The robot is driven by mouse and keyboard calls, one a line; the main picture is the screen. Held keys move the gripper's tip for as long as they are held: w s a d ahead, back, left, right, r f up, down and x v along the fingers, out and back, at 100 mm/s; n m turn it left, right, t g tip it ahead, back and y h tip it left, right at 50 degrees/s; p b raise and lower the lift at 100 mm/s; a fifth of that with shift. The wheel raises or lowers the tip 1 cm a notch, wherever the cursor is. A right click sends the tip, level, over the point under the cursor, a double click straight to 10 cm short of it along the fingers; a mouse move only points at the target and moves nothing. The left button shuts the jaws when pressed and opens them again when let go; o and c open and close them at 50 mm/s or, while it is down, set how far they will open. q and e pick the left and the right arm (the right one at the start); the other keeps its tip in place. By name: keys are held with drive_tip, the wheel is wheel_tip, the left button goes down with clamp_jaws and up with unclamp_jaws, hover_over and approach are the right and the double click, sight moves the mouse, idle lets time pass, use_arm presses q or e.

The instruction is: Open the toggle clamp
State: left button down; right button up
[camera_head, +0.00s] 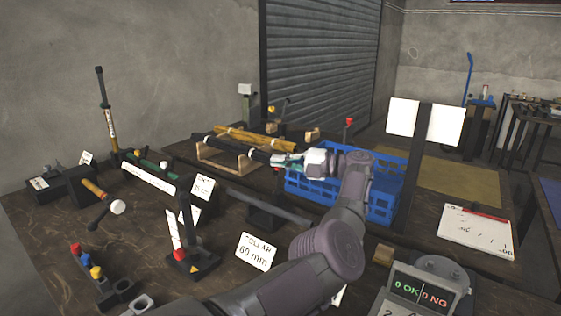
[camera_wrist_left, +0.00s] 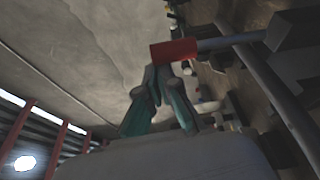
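My left gripper (camera_head: 286,159) reaches over the table at the near left side of the blue crate in the head view. In the left wrist view, its two teal fingers (camera_wrist_left: 157,80) come together at the tips and look shut. A red handle sleeve (camera_wrist_left: 173,50) on a blue-grey bar (camera_wrist_left: 228,40) lies across the tips, seemingly the toggle clamp's handle. The bar runs right to a dark block (camera_wrist_left: 294,38). I cannot tell whether the fingers touch the sleeve. The sleeve is not clear in the head view. My right gripper is not in view.
A blue crate (camera_head: 300,187) stands right of the gripper. A wooden rack (camera_head: 228,160) with dark and yellow rods is behind. A collar sign (camera_head: 256,252), a dark stand (camera_head: 192,256) and a counter box (camera_head: 424,288) occupy the front.

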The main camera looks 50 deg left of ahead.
use_arm(q)
drive_tip(key=shift+r, duration=0.1)
wheel_tip(320, 180, up, 10)
idle(0.6)
